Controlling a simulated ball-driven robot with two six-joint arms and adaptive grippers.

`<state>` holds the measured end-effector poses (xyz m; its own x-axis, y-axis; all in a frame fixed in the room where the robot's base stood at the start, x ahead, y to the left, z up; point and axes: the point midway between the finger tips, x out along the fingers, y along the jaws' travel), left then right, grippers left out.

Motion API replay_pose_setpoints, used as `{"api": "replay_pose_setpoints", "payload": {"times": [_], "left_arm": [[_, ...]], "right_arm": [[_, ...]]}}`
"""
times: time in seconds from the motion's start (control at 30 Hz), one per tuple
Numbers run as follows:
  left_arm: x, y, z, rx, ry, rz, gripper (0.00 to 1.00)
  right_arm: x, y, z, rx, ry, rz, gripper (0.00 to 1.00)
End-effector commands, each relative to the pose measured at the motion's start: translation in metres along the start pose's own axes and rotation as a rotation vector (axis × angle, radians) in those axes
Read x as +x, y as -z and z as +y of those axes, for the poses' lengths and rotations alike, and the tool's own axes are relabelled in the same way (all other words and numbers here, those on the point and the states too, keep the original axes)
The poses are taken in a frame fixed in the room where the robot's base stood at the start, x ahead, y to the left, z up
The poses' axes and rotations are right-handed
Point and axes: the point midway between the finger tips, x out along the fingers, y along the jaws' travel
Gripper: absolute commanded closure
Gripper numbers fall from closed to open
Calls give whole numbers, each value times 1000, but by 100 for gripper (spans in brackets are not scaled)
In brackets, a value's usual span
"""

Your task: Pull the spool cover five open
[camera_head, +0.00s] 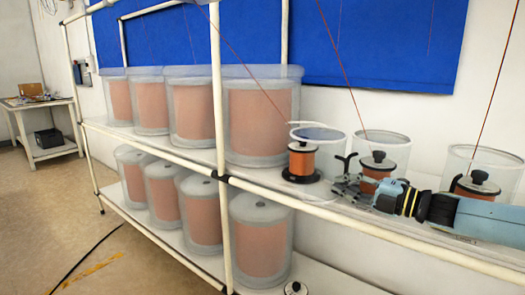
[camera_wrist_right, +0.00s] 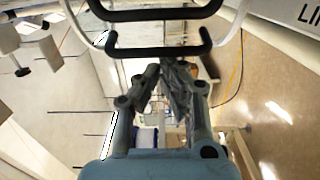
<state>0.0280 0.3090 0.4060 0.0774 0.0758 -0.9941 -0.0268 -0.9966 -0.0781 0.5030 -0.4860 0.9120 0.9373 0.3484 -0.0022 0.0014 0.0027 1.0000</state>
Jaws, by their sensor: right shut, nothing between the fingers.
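Clear spool covers stand on the upper shelf at the right: one (camera_head: 340,143) around an orange spool, one (camera_head: 403,152) beside my gripper, and one (camera_head: 507,170) at the far right. I cannot read which is cover five. My right gripper (camera_head: 345,186) is shut and empty, just in front of the middle cover. A black handle (camera_head: 345,158) shows just above the gripper. In the right wrist view, a black U-shaped handle (camera_wrist_right: 158,52) lies just beyond the fingertips (camera_wrist_right: 165,68), against a pale curved rim. Contact cannot be told. My left gripper is out of view.
Large clear drums with copper-coloured wound contents (camera_head: 262,115) fill the upper and lower shelves. White shelf posts (camera_head: 220,120) and a front rail (camera_head: 400,243) border my right arm. Thin wires rise from the spools. A side table (camera_head: 45,125) stands at the far left; the floor between is mostly clear.

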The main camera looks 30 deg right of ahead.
Motion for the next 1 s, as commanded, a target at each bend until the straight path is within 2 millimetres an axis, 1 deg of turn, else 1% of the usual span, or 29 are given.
{"api": "replay_pose_setpoints", "payload": {"times": [0.1,0.3,0.83,0.93,1.0], "left_arm": [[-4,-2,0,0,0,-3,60],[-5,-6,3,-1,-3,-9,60],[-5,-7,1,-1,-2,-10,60],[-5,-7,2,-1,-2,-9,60],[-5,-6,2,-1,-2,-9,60]], "right_arm": [[-6,-4,0,-1,1,-1,100],[-10,-8,0,-1,1,-2,100],[-10,-8,-1,-1,0,-1,100],[-10,-8,2,-2,1,-1,100],[-10,-8,8,-4,0,1,100]]}}
